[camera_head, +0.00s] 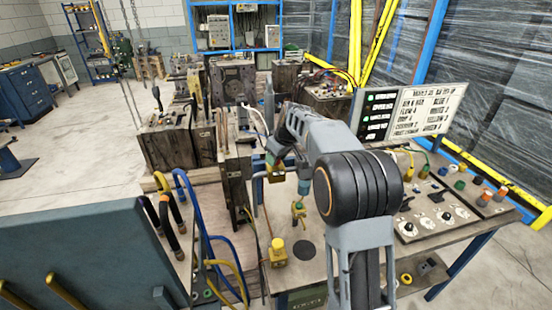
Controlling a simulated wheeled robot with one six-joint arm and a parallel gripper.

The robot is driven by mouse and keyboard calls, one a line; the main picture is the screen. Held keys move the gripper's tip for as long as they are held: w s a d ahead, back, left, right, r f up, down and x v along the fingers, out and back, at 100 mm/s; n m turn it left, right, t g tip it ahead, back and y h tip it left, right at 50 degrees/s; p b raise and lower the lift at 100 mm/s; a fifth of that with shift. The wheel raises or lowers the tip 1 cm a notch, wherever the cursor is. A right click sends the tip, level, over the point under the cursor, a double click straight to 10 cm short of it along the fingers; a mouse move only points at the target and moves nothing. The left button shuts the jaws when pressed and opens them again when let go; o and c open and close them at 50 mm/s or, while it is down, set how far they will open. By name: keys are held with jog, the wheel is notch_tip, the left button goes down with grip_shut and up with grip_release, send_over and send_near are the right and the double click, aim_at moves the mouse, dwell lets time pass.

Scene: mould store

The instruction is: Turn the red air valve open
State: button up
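I cannot make out a red air valve for certain in the head view. A bench (325,262) carries a small yellow and green fitting (298,212) and a yellow block (278,250) near its left edge. My arm rises from the bottom centre and bends away to the left over the bench. Its far end, with my gripper (288,172), is small and partly hidden beside a dark upright plate (236,180). I cannot tell whether the fingers are open or hold anything. My large arm joint hides part of the bench.
A control panel (440,215) with knobs and orange-topped buttons lies right, below a sign board (410,112). Heavy mould blocks (180,140) stand behind. The floor at far left is mostly clear.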

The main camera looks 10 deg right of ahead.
jog(key=shift+n+y, duration=0.3)
jog(key=shift+n, duration=0.8)
jog(key=shift+g, duration=0.4)
jog(key=o, duration=0.9)
jog(key=shift+d+r, duration=0.1)
jog(key=shift+r, duration=0.05)
jog(key=v, duration=1.3)
jog(key=shift+s+r+b, duration=0.2)
jog(key=shift+b, duration=0.2)
jog(key=shift+d, duration=0.15)
